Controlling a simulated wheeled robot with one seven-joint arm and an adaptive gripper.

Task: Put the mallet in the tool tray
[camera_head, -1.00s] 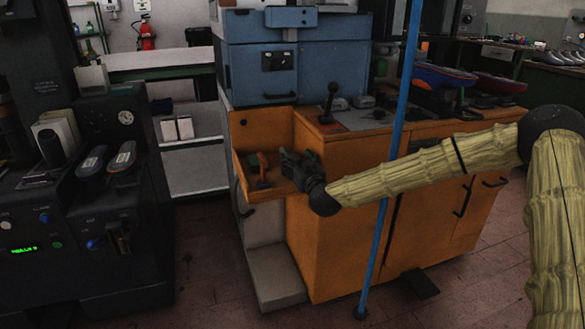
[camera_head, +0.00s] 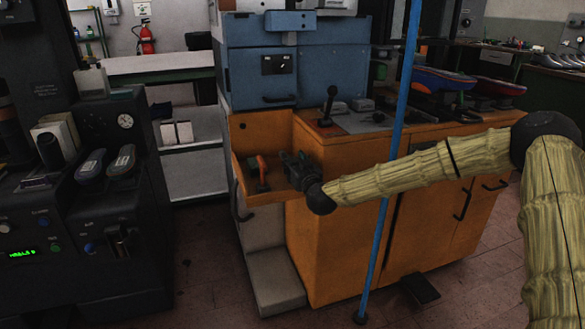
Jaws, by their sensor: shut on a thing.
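The tool tray (camera_head: 265,197) is the orange open shelf at the left end of the orange cabinet. A tool with a red-orange handle (camera_head: 262,170) stands in it. My gripper (camera_head: 289,166) is dark and sits at the right side of the tray, just right of that tool. It is shut on a dark thing that I take to be the mallet. The mallet's outline blends with the dark fingers, and I cannot tell whether it touches the tray.
A black lever (camera_head: 328,104) rises from the cabinet top. A blue cabinet (camera_head: 262,65) stands behind the tray. A dark machine (camera_head: 70,225) is at the left, with clear floor between.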

